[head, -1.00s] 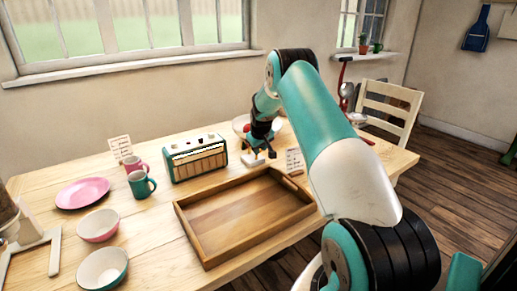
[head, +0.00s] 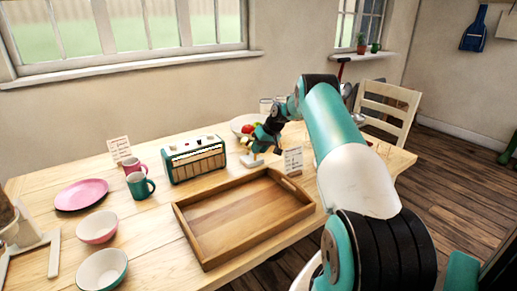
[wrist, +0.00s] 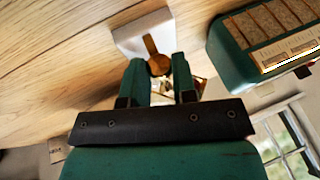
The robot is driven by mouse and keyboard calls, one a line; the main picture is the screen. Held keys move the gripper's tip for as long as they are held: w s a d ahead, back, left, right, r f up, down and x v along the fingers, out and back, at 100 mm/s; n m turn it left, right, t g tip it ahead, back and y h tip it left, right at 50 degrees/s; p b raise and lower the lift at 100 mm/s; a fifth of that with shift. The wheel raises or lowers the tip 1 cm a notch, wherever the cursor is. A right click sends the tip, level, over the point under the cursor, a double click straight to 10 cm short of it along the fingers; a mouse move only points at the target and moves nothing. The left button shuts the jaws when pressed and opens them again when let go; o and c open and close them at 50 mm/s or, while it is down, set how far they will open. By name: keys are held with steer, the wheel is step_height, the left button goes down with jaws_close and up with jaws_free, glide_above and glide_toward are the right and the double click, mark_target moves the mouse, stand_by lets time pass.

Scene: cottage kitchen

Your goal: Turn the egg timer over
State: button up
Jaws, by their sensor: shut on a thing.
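The egg timer shows in the wrist view as a white base (wrist: 143,33) with a round brass part (wrist: 159,65) on a short brown arm. In the head view its white base (head: 251,160) stands on the table, right of the green radio. My gripper (wrist: 161,85) is shut on the egg timer, with glass and brass parts showing between the fingers. In the head view my gripper (head: 256,147) is at the timer, just above the base, and partly hides it. The wrist view is turned over, with the table at the top and the window below.
A green radio (head: 194,158) stands close left of the timer. A wooden tray (head: 205,248) lies in front. A small written card (head: 292,160) stands just right, and a plate with red and green food (head: 240,122) lies behind. Mugs, a pink plate and bowls are at the left.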

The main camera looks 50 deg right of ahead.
stand_by(0.4)
steer(key=o, duration=0.9)
steer(key=shift+b+v, duration=0.35)
steer(key=shift+v, duration=8.35)
steer(key=shift+d, duration=0.1)
